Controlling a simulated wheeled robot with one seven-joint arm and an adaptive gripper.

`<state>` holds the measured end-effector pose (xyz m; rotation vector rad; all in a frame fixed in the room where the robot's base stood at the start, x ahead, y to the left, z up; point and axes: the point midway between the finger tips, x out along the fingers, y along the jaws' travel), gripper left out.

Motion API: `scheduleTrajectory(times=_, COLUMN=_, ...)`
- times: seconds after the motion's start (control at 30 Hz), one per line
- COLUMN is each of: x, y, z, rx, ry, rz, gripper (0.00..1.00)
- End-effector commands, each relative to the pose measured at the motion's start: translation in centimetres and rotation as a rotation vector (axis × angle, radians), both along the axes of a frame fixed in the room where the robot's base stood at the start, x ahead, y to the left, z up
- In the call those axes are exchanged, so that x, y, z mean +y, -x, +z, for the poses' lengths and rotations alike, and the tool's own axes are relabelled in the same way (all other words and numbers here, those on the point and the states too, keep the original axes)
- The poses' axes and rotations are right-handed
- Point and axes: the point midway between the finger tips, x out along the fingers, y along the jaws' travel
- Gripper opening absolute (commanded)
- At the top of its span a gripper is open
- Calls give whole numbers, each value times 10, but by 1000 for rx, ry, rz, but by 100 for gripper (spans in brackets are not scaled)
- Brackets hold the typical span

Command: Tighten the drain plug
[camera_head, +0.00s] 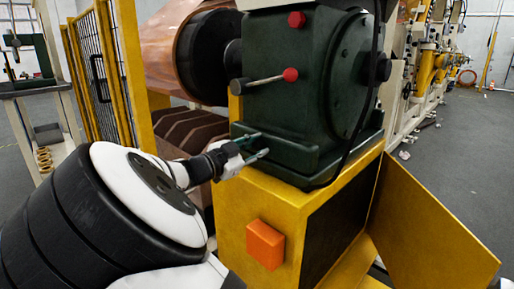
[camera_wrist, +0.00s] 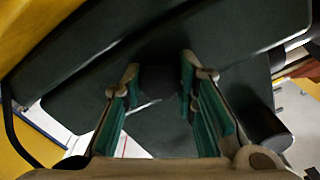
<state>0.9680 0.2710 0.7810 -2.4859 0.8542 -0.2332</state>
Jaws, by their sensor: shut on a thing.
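My gripper (camera_head: 257,146) reaches from the left to the lower front flange of the dark green gearbox housing (camera_head: 298,95). In the wrist view its two teal-padded fingers (camera_wrist: 160,85) stand either side of a dark, blocky piece against the housing, which looks like the drain plug (camera_wrist: 158,82). The fingers are shut on it. The plug's shape and thread are hard to make out, dark on dark green. In the head view the plug is too small and dark to tell apart from the housing.
A lever with a red knob (camera_head: 290,75) and another red knob (camera_head: 296,20) stick out above my gripper. The housing sits on a yellow pedestal (camera_head: 240,225) with an orange box (camera_head: 265,244) and an open yellow door (camera_head: 425,240). A copper roll (camera_head: 170,50) lies behind.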

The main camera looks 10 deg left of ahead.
Motion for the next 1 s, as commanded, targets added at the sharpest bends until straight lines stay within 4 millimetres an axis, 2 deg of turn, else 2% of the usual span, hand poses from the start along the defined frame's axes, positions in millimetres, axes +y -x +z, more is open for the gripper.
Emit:
scheduleTrajectory(times=0.4, x=1, y=1, z=-1, rx=-4, ry=-7, rz=1, gripper=0)
scheduleTrajectory(times=0.43, x=1, y=1, z=-1, rx=-4, ry=-7, rz=1, gripper=31)
scheduleTrajectory(times=0.47, x=1, y=1, z=-1, rx=-3, ry=-7, rz=1, gripper=36)
scheduleTrajectory(times=0.83, x=2, y=3, z=0, rx=-4, ry=-6, rz=1, gripper=36)
scheduleTrajectory(times=1.0, x=16, y=19, z=0, rx=-3, ry=-6, rz=3, gripper=36)
